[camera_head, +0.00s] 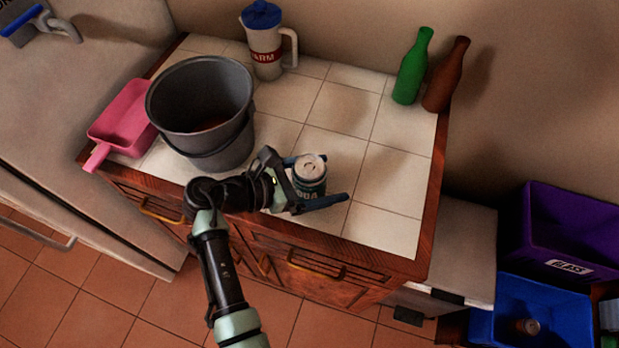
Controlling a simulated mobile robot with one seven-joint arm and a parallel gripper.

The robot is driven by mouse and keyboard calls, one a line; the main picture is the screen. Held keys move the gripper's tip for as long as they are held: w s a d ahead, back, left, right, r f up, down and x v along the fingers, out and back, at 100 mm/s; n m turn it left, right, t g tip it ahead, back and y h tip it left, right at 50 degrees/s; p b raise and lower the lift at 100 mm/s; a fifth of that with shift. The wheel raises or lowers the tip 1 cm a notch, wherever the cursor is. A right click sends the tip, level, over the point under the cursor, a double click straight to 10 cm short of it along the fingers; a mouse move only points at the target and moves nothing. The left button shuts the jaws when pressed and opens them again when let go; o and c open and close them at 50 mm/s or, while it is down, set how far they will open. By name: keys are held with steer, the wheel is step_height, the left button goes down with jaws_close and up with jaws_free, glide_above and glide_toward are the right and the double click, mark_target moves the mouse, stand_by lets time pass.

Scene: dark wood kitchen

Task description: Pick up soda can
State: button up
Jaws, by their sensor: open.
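The soda can (309,172) stands upright on the white tiled counter near its front edge. It has a silver top and a dark green body with pale lettering. My gripper (318,182) is open, with one finger reaching along the front of the can and the other partly hidden behind it. The can appears to be between the fingers. I cannot tell whether either finger touches it. The can's lower part is partly hidden by the near finger.
A grey bucket (205,115) stands left of the can, close to my wrist. A pink dustpan (122,124) lies at the left edge. A pitcher (266,52), green bottle (411,68) and brown bottle (445,77) stand at the back. The counter's right side is clear.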

mark_target(310, 172)
steer(key=c, duration=1.4)
steer(key=shift+r, duration=0.2)
steer(key=shift+r+p, duration=0.6)
steer(key=shift+r, duration=4.2)
